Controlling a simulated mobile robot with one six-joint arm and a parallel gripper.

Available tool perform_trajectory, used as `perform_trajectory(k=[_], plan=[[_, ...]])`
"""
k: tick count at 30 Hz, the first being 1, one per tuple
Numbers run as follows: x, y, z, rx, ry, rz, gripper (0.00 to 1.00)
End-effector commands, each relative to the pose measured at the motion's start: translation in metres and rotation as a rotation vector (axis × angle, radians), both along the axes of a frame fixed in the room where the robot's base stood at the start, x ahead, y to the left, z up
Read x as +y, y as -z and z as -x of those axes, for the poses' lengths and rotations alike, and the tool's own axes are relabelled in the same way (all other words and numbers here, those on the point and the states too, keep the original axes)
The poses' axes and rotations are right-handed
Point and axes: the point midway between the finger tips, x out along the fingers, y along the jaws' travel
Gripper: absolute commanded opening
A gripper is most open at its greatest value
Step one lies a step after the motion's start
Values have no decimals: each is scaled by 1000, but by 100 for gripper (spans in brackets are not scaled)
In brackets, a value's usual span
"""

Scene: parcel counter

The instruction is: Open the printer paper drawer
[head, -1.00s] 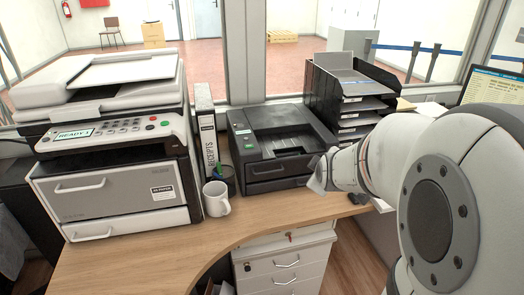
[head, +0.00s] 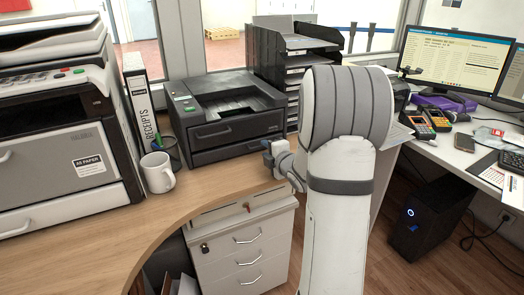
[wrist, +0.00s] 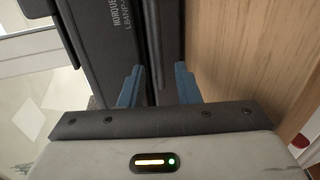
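The black printer (head: 228,112) stands on the wooden desk, left of my arm in the head view. Its paper drawer (head: 238,148) is the low front section with a grip recess, and it looks shut. My gripper (head: 268,150) is in front of the drawer's right part, partly hidden by my own wrist. In the wrist view my gripper (wrist: 158,84) has its two blue fingers apart with nothing held. The dark printer front (wrist: 110,40), with lettering, lies close ahead, turned sideways. I cannot tell whether the fingers touch it.
A white mug (head: 158,173), a pen cup (head: 168,150) and a receipts binder (head: 143,105) stand left of the printer. A black tray stack (head: 275,55) is behind right. The desk (head: 95,240) is clear in front; white drawers (head: 245,240) stand below.

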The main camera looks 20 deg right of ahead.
Motion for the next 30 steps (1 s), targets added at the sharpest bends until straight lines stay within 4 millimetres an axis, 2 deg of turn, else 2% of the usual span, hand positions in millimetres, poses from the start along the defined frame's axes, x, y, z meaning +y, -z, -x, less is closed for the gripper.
perform_trajectory(k=[6, 17, 27, 30], plan=[[1, 6, -25, 1, 0, -1, 30], [1, 6, -30, 1, 2, -2, 29], [0, 6, -30, 1, 2, -2, 1], [0, 6, -30, 1, 3, -1, 0]])
